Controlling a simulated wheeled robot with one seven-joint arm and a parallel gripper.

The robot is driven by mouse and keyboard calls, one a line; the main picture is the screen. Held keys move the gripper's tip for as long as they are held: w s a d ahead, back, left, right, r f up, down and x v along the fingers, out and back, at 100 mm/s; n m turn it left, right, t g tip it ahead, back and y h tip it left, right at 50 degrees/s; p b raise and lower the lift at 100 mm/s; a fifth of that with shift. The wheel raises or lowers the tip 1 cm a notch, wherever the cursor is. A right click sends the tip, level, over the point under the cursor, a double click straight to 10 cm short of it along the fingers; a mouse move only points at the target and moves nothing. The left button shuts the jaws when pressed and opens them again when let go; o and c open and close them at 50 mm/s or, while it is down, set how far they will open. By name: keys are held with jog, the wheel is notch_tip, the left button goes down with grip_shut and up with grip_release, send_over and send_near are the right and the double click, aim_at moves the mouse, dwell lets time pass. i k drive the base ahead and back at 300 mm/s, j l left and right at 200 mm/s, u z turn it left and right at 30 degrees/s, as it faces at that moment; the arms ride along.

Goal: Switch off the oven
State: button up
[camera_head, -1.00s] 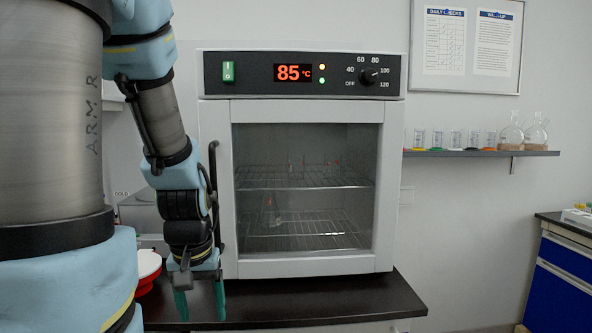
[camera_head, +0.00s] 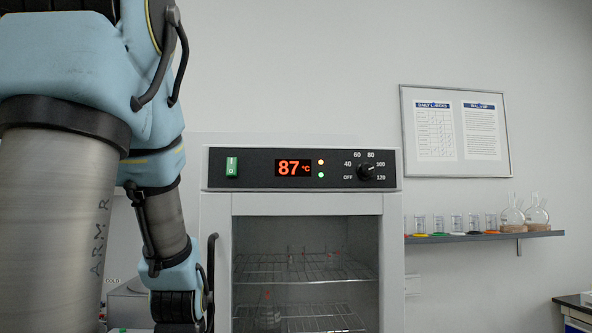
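The oven (camera_head: 299,206) stands in the middle of the head view, its glass door closed. Its black control panel has a green rocker switch (camera_head: 232,168) at the left, marked I and O. An orange display (camera_head: 294,168) reads 87 °C. Two small lights, one orange and one green, are lit beside it. The temperature dial (camera_head: 366,171) at the right points toward about 100, not at OFF. My arm hangs in front of the oven's left side. My gripper is below the picture's lower edge.
Inside the oven, wire racks (camera_head: 300,267) hold glassware. A wall shelf (camera_head: 485,237) with beakers and flasks is at the right. A framed board (camera_head: 457,131) hangs above it. The space in front of the panel's middle and right is clear.

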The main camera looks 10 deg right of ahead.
aim_at(231, 162)
jog(key=i+j, duration=0.1)
jog(key=j, duration=1.45)
